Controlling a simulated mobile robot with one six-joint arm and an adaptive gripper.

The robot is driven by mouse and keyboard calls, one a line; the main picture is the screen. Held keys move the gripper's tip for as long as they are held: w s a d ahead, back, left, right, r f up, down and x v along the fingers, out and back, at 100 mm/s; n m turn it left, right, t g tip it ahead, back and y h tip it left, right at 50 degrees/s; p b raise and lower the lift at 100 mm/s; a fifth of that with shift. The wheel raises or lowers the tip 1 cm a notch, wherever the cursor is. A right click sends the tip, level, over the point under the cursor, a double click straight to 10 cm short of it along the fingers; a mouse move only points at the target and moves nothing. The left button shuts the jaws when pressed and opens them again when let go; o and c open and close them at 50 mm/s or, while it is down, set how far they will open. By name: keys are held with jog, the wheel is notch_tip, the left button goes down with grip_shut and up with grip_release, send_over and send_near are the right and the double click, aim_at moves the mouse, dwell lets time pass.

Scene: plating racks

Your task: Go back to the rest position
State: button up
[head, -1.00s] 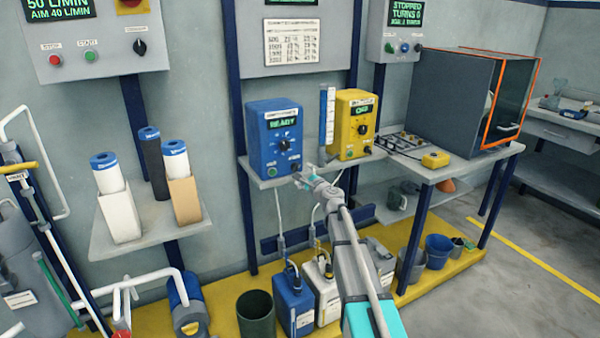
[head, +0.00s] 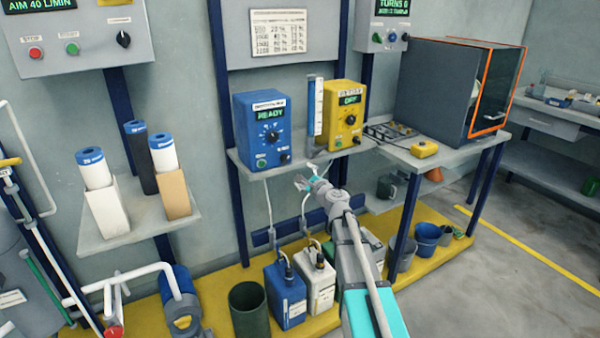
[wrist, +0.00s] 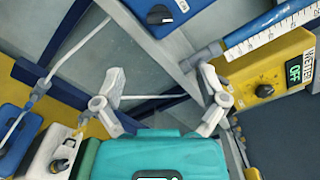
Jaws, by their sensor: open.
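My gripper (head: 309,180) is in the middle of the head view, in front of and slightly below the shelf edge that carries the blue and yellow boxes. In the wrist view my gripper (wrist: 165,90) has its two fingers spread wide, with nothing between them. The shelf underside, wall and blue rails show beyond the fingers. My arm reaches up from the bottom of the head view.
The blue box (head: 263,130) reads READY; the yellow box (head: 343,115) reads OFF in the wrist view (wrist: 275,75). A graduated tube (head: 315,105) stands between them. Blue (head: 286,295) and white (head: 318,285) canisters stand below on the yellow platform. A grey cabinet (head: 440,90) stands right.

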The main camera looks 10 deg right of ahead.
jog(key=s+a+f+n+g+y, duration=0.1)
jog(key=s+a+f+n+g, duration=0.45)
jog(key=s+n, duration=0.25)
jog(key=s+a+f+n+g+y, duration=0.1)
jog(key=s+a+f+n+g, duration=0.3)
jog(key=s+f+n+g, duration=0.25)
jog(key=s+d+f+n+g+h, duration=0.3)
jog(key=s+n+h, duration=0.1)
jog(key=s, duration=0.6)
jog(key=s+d+f+n+g+h, duration=0.2)
jog(key=s+d+f+n+h, duration=0.15)
jog(key=s, duration=0.65)
notch_tip(320, 180, up, 27)
jog(key=p, duration=2.6)
jog(key=shift+w+f+p, duration=0.2)
jog(key=shift+w+p, duration=0.1)
